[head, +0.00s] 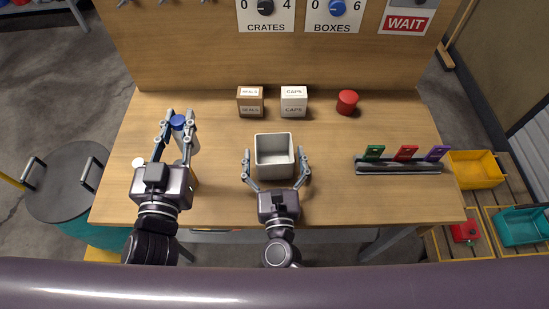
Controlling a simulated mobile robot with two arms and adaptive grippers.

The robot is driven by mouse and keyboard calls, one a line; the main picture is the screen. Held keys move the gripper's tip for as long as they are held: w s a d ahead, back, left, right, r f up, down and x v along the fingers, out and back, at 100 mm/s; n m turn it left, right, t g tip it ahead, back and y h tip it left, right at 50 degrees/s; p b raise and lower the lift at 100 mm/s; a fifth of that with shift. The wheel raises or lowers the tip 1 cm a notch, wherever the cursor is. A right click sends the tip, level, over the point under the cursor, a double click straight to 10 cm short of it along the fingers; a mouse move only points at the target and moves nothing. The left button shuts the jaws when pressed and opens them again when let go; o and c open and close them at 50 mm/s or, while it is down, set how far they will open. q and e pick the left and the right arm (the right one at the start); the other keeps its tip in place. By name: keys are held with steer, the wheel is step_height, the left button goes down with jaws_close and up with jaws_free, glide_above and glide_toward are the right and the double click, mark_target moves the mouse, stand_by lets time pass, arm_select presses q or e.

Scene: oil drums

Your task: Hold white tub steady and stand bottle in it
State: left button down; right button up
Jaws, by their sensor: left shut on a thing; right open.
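The white tub (276,173) stands upright on the wooden table near the middle, and its inside looks empty. My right gripper (277,153) is open, with one finger at the left and one at the right of the tub. I cannot tell whether the fingers touch it. A bottle with a blue cap and pale body (178,121) is at the left of the table. My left gripper (179,113) is shut on this bottle, with a finger on each side. The bottle is apart from the tub, and its lower part is hidden by the gripper.
A brown box (250,101), a white CAPS box (293,101) and a red round thing (347,102) stand at the back. A rack (398,167) with green, red and purple tags is at right. A small white round thing (138,162) lies left of my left gripper.

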steer(key=c, duration=1.3)
